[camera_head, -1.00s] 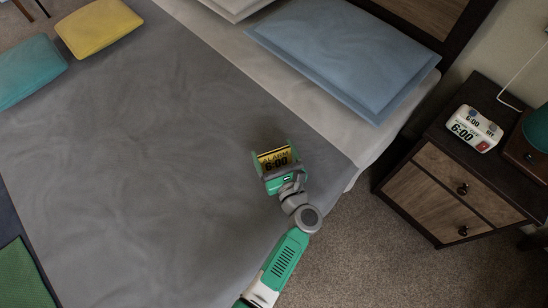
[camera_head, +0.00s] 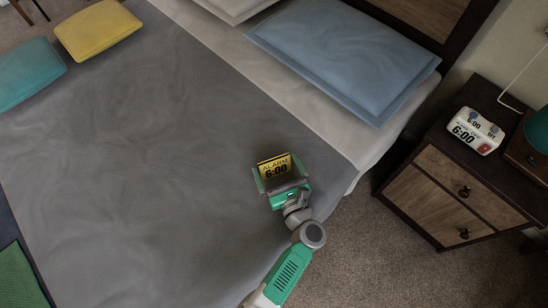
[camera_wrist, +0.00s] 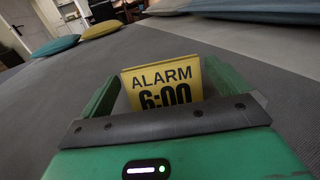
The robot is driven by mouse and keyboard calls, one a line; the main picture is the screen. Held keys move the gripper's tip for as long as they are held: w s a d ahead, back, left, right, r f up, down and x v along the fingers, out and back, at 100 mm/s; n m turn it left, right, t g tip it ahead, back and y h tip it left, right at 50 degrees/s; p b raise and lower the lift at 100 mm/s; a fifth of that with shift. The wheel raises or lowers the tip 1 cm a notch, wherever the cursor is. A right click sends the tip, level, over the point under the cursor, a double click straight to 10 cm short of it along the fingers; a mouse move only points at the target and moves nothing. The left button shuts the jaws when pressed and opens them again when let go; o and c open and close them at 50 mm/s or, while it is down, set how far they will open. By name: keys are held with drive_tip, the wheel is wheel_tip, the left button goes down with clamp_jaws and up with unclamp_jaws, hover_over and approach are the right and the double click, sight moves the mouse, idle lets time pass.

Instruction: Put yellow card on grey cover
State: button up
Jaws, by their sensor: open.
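The yellow card (camera_head: 275,165), printed "ALARM 6:00", is on the grey cover (camera_head: 130,150) near the right side of the bed. In the wrist view the card (camera_wrist: 161,80) looks upright, facing me, and my gripper body hides its lower edge. My gripper (camera_head: 279,168) is open, with its green fingers on either side of the card. In the wrist view gaps show between the card and the fingers. Whether the card's bottom edge touches the cover is hidden.
A blue pillow (camera_head: 342,55) lies at the head of the bed. Yellow (camera_head: 97,30) and teal (camera_head: 25,72) cushions lie at the upper left. A nightstand (camera_head: 448,195) with a white alarm clock (camera_head: 475,131) stands at right. The cover around the card is clear.

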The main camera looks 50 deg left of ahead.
drive_tip(key=p+v, duration=0.2)
drive_tip(key=v, duration=0.7)
drive_tip(key=shift+s+d, duration=0.2)
drive_tip(key=w+d+r+n+t+h, duration=0.3)
drive_tip(key=w+r+n, duration=0.25)
drive_tip(key=r, duration=0.65)
drive_tip(key=w+d+r+n+t+h, duration=0.25)
drive_tip(key=w+r+n, duration=0.3)
drive_tip(key=r, duration=0.65)
drive_tip(key=w+d+r+n+t+h, duration=0.3)
drive_tip(key=w+r+n, duration=0.25)
drive_tip(key=r, duration=0.65)
drive_tip(key=s+d+r+n+t+h, duration=0.1)
drive_tip(key=s+d+r+t+h, duration=0.2)
drive_tip(key=r, duration=0.6)
drive_tip(key=s+d+r+n+t+h, duration=0.2)
drive_tip(key=s+d+r+t, duration=0.1)
drive_tip(key=s+r, duration=0.4)
drive_tip(key=s+d+r+n+t+h, duration=0.2)
drive_tip(key=s+d+r+t+h, duration=0.1)
drive_tip(key=r, duration=0.9)
drive_tip(key=s+d+t, duration=0.1)
drive_tip(key=s, duration=0.1)
drive_tip(key=shift+s+r+h, duration=0.35)
drive_tip(key=shift+s+r, duration=0.05)
